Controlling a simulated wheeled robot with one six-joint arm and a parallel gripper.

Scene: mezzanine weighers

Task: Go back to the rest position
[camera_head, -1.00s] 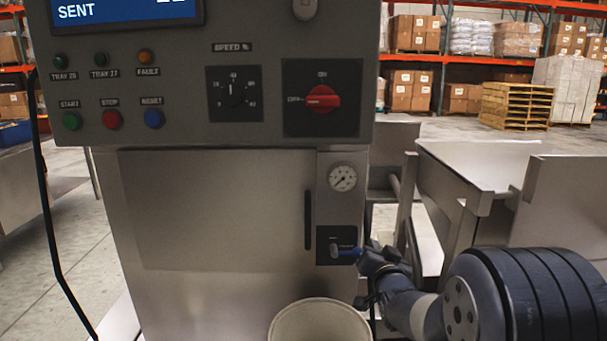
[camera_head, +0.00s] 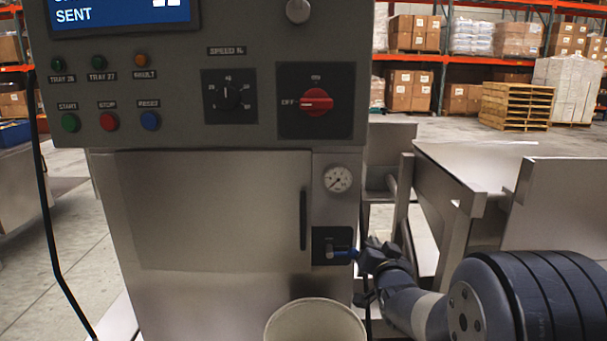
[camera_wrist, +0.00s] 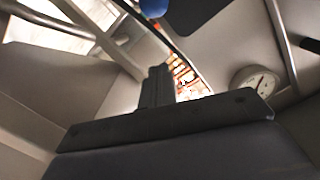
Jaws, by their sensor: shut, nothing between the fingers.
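My gripper (camera_head: 366,254) is at the right edge of the grey control machine (camera_head: 210,215), beside the small valve with a blue lever (camera_head: 342,254). The lever lies sideways, pointing right. In the head view the jaws overlap or nearly meet the lever's end; I cannot tell whether they touch. In the wrist view my gripper (camera_wrist: 157,86) is shut and empty, and a blue rounded piece (camera_wrist: 152,8) shows beyond the fingertips at the top edge.
A round gauge (camera_head: 337,179) sits above the valve. A pale round bin (camera_head: 315,322) stands below it. Steel chutes (camera_head: 480,165) fill the right side, close to my arm. A red switch (camera_head: 316,102) is on the panel. Open floor lies at left.

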